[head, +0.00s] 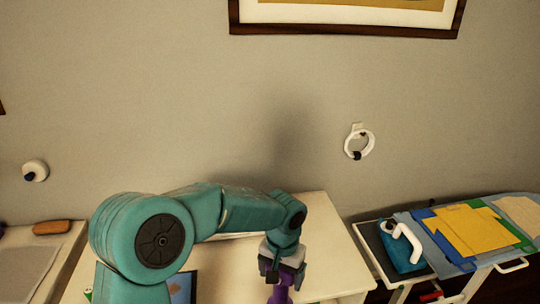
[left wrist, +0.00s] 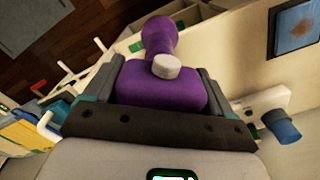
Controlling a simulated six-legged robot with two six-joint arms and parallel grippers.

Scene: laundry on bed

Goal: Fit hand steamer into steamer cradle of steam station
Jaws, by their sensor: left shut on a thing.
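My left gripper (head: 284,270) is low in the head view, over the cream table, and shut on a purple thing that looks like the hand steamer (head: 281,288). In the left wrist view the hand steamer (left wrist: 160,88) sits between the two fingers, its wide purple body across the jaws, with a pale round knob and a narrower neck pointing away. I cannot clearly make out the steamer cradle. A white ring with a dark clip (head: 358,142) is on the wall, apart from the gripper. My right gripper is not in view.
The cream table (head: 335,250) is under my left arm. At the right, a teal thing with a white handle (head: 405,248) stands on a tray beside folded yellow cloth (head: 472,230). A white round fixture (head: 35,170) is on the left wall. A brown block (head: 52,227) lies below it.

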